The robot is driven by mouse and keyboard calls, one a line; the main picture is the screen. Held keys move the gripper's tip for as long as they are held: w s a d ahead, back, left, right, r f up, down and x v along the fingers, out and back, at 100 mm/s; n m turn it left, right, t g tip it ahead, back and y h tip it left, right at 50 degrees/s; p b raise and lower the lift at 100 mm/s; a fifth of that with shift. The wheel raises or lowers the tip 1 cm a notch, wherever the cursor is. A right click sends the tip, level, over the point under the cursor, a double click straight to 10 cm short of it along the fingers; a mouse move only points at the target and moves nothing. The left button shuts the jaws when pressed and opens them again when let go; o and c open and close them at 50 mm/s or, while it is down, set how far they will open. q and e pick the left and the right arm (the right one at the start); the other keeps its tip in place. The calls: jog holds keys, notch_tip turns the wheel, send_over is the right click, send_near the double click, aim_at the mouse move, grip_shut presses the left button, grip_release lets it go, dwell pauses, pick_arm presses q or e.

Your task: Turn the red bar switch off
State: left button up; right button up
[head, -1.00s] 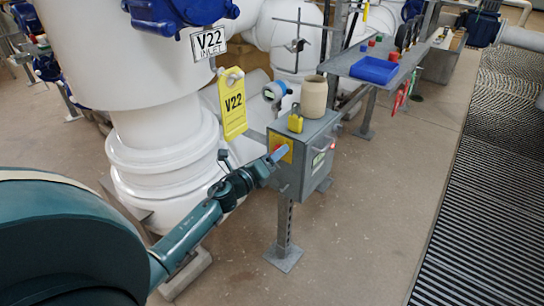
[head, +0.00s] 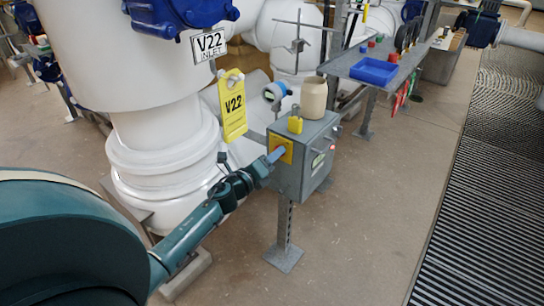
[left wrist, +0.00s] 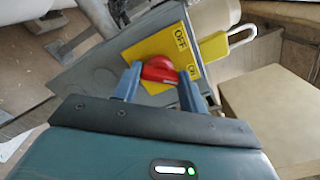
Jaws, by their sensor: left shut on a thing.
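The red bar switch (left wrist: 159,69) sits on a yellow plate (left wrist: 183,48) marked OFF and ON, on the face of a grey box (head: 312,141). My left gripper (left wrist: 157,80) is shut on the red switch, with one blue finger on each side of it in the left wrist view. In the left wrist view the bar lies roughly across the picture, with its right end near the ON label. In the head view my left gripper (head: 272,157) reaches the yellow plate from the left and mostly hides the switch. My right gripper is not in view.
A beige jar (head: 313,97) and a yellow padlock (head: 295,122) stand on top of the grey box. A yellow V22 tag (head: 233,106) hangs beside it. A white pipe (head: 160,150) stands close on the left. The floor to the right is clear.

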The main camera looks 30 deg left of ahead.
pick_arm(q)
jog(key=n+p, duration=0.7)
jog(key=n, duration=0.9)
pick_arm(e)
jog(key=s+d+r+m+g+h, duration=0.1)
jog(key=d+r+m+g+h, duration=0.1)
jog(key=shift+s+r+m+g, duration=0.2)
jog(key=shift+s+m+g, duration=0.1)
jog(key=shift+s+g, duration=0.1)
pick_arm(q)
jog(key=shift+n, duration=0.5)
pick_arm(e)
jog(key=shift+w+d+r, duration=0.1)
pick_arm(q)
jog(key=o, duration=1)
jog(key=shift+s, duration=0.15)
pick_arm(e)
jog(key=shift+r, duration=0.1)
